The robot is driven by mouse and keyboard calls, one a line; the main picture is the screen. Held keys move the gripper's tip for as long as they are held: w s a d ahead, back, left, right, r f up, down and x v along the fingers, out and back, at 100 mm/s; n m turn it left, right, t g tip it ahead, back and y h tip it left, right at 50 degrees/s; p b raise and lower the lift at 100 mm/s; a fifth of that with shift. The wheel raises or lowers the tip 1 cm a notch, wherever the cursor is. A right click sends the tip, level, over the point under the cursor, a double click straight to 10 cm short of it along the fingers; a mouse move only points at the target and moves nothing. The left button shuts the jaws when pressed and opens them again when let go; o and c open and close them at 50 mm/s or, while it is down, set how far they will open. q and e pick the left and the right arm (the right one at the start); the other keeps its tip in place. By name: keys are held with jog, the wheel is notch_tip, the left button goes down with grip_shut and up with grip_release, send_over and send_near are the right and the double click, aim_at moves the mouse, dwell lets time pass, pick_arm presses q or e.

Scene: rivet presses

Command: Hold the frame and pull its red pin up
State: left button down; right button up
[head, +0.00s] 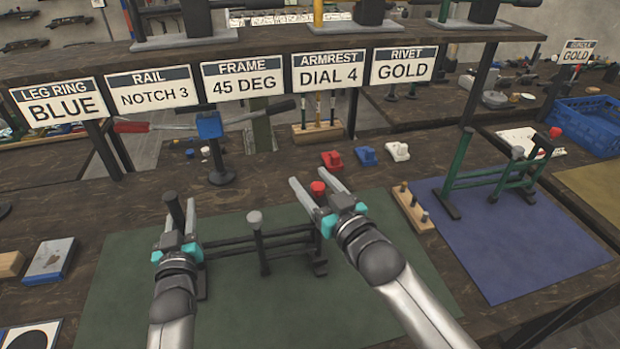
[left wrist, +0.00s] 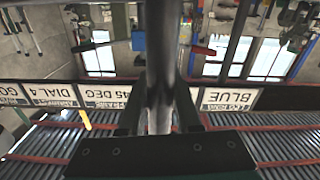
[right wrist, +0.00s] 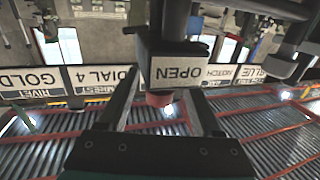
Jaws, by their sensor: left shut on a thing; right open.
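The dark frame (head: 280,236) stands on the green mat, with low crossbars and a grey-capped post (head: 255,217) in its middle. My left gripper (head: 180,212) is shut on the upright post at the frame's left end; this post (left wrist: 160,60) fills the gap between the fingers in the left wrist view. The red pin (head: 318,187) is at the frame's right end. My right gripper (head: 309,180) is open, with its fingers on either side of the pin. In the right wrist view the pin (right wrist: 158,98) shows between the fingers, under a dark block labelled OPEN (right wrist: 178,71).
Red, blue and white small parts (head: 367,155) lie behind the right gripper. A wooden peg block (head: 412,207) is close to its right. A green frame (head: 490,175) stands on the blue mat. A shelf with signs (head: 242,82) runs along the back. The front green mat (head: 245,315) is clear.

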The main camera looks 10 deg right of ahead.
jog(key=shift+w+a, duration=0.2)
jog(key=shift+w, duration=0.4)
jog(key=shift+c, duration=0.2)
grip_shut()
